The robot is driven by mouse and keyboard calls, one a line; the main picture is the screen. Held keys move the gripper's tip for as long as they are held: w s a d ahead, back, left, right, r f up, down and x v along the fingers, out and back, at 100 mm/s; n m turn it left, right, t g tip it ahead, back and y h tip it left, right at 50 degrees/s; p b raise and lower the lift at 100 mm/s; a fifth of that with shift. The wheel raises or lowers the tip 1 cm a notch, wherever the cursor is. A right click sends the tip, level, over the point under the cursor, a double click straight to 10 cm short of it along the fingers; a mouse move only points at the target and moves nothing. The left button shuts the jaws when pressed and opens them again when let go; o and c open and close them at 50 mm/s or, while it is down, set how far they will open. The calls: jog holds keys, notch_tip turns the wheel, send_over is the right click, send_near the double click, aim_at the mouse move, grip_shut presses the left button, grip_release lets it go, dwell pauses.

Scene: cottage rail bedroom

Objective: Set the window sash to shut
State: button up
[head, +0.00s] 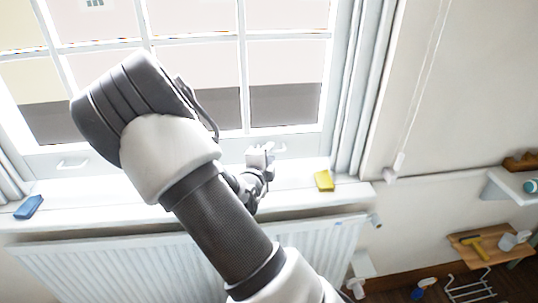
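The white window sash (290,84) with its glazing bars stands above the sill in the head view. A small pale handle (72,164) is on its bottom rail at the left. A second handle (281,149) is at the right. My gripper (262,152) is by the bottom rail, just left of the right handle. Whether it touches that handle and whether its fingers are open cannot be made out. My arm hides the middle of the sash and rail. I cannot tell whether the sash is fully down.
A blue block (29,207) and a yellow block (324,181) lie on the sill (300,197). A white radiator (110,269) is below. A blind cord (418,85) hangs at the right. Shelves with a hammer (480,248) and bottles stand at the far right.

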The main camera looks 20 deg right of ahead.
jog(key=shift+c, duration=0.5)
grip_shut()
jog(key=shift+f, duration=0.1)
dwell(0.8)
